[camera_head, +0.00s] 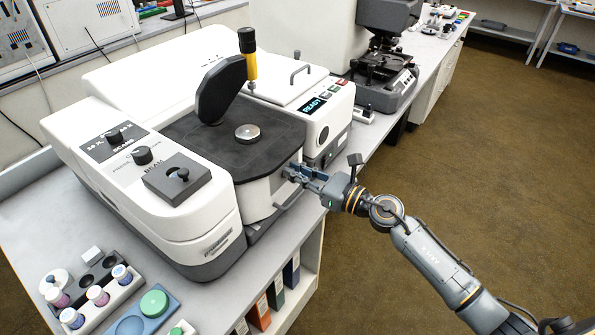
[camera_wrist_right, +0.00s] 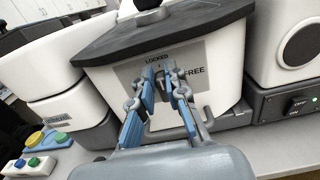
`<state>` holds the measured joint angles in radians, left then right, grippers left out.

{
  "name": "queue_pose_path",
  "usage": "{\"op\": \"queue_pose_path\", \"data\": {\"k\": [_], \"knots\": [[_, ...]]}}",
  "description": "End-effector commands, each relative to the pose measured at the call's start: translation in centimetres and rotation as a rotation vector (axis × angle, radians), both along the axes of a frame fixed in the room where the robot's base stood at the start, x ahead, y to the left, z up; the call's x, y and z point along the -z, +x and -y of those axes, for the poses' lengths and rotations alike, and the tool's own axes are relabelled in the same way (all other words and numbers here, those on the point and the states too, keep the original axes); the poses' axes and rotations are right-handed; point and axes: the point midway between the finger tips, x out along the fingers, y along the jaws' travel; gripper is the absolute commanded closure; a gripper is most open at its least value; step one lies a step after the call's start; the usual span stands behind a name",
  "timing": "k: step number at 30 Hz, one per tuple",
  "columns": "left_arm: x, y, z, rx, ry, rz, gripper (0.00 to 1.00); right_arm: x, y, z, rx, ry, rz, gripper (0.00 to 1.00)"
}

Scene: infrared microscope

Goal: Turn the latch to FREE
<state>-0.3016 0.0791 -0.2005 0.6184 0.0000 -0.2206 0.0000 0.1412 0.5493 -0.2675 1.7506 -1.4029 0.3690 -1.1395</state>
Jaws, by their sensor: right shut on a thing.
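The latch (camera_wrist_right: 157,91) sits on a grey plate on the front of the white instrument, below its black stage. The plate (camera_wrist_right: 130,71) carries the word LOCKED at the top and FREE at the right. My right gripper (camera_wrist_right: 162,84) has its blue fingers closed around the latch, which is mostly hidden between them. In the head view my right gripper (camera_head: 290,173) reaches the same front face from the right. The latch's exact angle is hard to see, but it looks nearly upright, below LOCKED. My left gripper is not in view.
A grey handle (camera_head: 289,199) sticks out below the plate, close to my right gripper. The black stage (camera_head: 200,140) overhangs above. Vials in a rack (camera_head: 96,296) and colored discs stand at the front left. The floor at right is open.

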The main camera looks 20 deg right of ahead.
Motion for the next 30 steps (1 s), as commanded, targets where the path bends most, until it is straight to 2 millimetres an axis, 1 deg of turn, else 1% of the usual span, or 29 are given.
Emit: {"op": "queue_pose_path", "data": {"k": [5,11,30], "knots": [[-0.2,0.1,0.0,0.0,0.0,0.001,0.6,-0.1,0.0,0.1,0.0,0.021,-0.016,1.0],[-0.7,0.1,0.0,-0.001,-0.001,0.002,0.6,-0.1,0.2,0.2,0.001,0.092,-0.073,1.0],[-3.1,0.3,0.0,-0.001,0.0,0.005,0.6,0.2,0.8,1.0,0.001,0.55,-0.429,1.0]]}}
